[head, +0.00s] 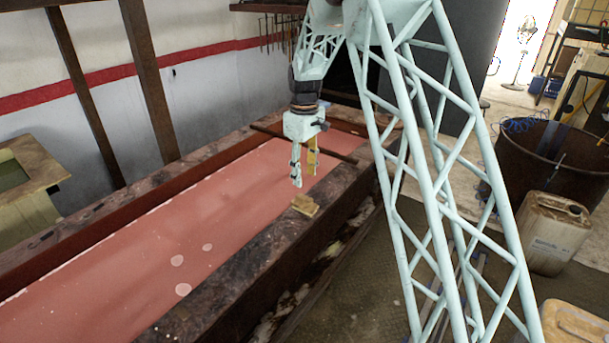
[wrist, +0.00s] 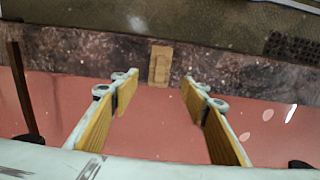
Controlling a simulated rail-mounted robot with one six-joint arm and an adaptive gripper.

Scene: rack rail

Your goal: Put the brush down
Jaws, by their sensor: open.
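The brush (head: 305,206) is a small tan block. It lies on the dark, stained rim of the long trough (head: 262,232), at the edge beside the pink-red surface. In the wrist view the brush (wrist: 160,65) lies on the rim beyond the fingertips, roughly centred between them. My gripper (head: 304,180) hangs above the pink-red surface, pointing down, a little above and behind the brush in the head view. In the wrist view the two yellow-padded fingers (wrist: 157,82) are spread wide with nothing between them. The gripper appears apart from the brush.
A dark bar (head: 305,143) crosses the trough behind my gripper, and shows at the left in the wrist view (wrist: 22,90). A rusty drum (head: 535,165) and a dirty jerrycan (head: 551,233) stand on the floor at right. The near pink-red surface is free of objects.

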